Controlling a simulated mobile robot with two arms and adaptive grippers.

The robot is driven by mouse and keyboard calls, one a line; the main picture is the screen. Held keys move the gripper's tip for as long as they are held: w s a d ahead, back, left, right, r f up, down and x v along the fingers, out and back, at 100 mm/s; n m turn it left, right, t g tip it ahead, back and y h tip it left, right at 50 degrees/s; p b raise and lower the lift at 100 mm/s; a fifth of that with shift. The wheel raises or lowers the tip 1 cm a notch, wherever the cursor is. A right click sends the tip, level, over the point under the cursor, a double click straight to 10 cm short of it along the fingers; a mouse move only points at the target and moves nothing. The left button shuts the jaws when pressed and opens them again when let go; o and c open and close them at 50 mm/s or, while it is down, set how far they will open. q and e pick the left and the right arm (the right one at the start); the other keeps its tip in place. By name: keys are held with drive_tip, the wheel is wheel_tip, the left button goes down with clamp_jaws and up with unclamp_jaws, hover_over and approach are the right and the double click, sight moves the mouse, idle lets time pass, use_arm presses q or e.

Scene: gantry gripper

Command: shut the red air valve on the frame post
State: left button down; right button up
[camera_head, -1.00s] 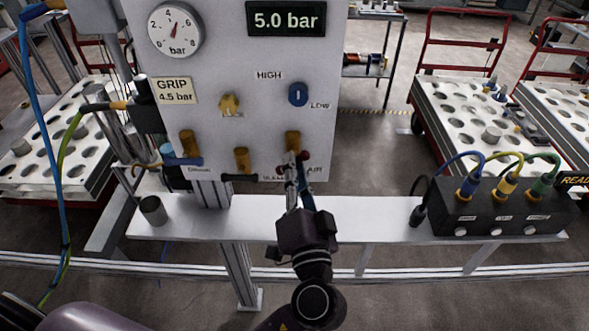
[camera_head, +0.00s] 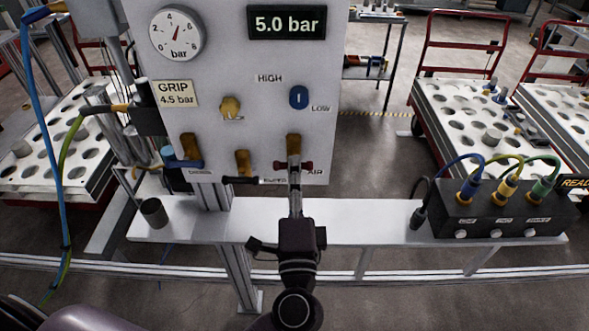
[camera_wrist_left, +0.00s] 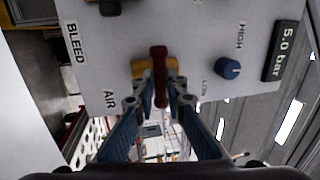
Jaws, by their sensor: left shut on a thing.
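The red air valve (camera_head: 308,166) is at the lower right of the grey panel, with a brass body (camera_head: 293,145) and the AIR label beside it. Its red handle lies level across the body in the head view. My left gripper (camera_head: 294,172) comes up from below and is shut on the handle. In the left wrist view the red handle (camera_wrist_left: 159,62) stands between the two fingers of the left gripper (camera_wrist_left: 160,85), with the brass body behind it. The fingers hide the middle of the handle in the head view. My right gripper is not in view.
Left of the air valve are a black-handled valve (camera_head: 240,181) and a blue-handled valve (camera_head: 186,164).

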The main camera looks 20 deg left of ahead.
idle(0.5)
use_arm(q)
drive_tip(key=c, duration=2)
unclamp_jaws()
drive_tip(key=shift+o, duration=0.2)
drive_tip(key=v, duration=1.2)
drive_tip(key=shift+f, duration=0.1)
